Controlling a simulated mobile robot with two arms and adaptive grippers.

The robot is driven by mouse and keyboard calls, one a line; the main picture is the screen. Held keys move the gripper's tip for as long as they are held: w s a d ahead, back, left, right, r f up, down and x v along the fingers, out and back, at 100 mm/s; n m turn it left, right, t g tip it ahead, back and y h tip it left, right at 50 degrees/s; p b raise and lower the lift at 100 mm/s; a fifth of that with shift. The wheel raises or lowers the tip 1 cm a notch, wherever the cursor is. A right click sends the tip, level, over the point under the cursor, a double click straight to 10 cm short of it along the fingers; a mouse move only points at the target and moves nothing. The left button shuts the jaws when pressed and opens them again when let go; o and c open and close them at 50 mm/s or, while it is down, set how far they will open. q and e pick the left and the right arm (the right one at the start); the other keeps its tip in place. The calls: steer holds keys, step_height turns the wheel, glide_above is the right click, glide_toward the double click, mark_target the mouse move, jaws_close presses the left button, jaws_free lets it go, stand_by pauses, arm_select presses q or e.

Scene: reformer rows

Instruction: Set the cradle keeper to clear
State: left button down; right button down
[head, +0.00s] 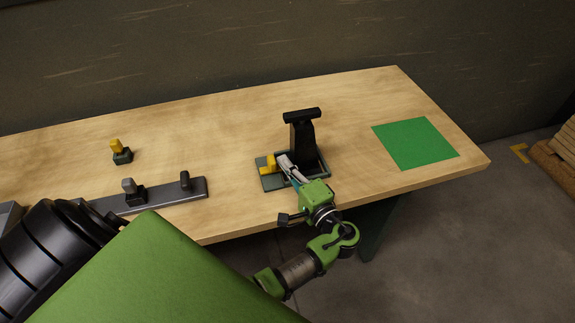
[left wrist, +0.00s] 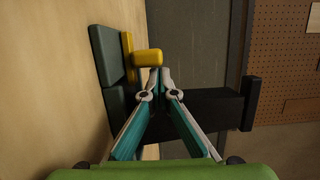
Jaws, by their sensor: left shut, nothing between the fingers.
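The cradle is a black upright post with a crossbar top (head: 303,135), standing on a grey-green base plate (head: 270,183) at the table's front middle. A yellow keeper (head: 267,164) sits on the plate, left of the post. My left gripper (head: 284,160) is shut and empty, between the keeper and the post. In the left wrist view, the closed fingertips (left wrist: 160,74) are close beside the keeper's yellow knob (left wrist: 148,58); I cannot tell if they touch. The black post (left wrist: 212,107) runs behind the fingers there. My right gripper is not in view.
A grey rail (head: 160,196) with two knobs lies to the left. A small block with a yellow top (head: 120,150) stands behind it. A green mat (head: 415,143) lies flat at the right. The wooden table between is clear. A wall runs behind.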

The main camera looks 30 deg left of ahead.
mark_target(272, 165)
arm_select(q)
steer(key=s+a+p, duration=0.1)
steer(key=s+a, duration=0.2)
steer(key=shift+s+r+p, duration=0.1)
steer(key=shift+s+p, duration=0.1)
steer(key=shift+p, duration=0.1)
steer(key=shift+s, duration=0.15)
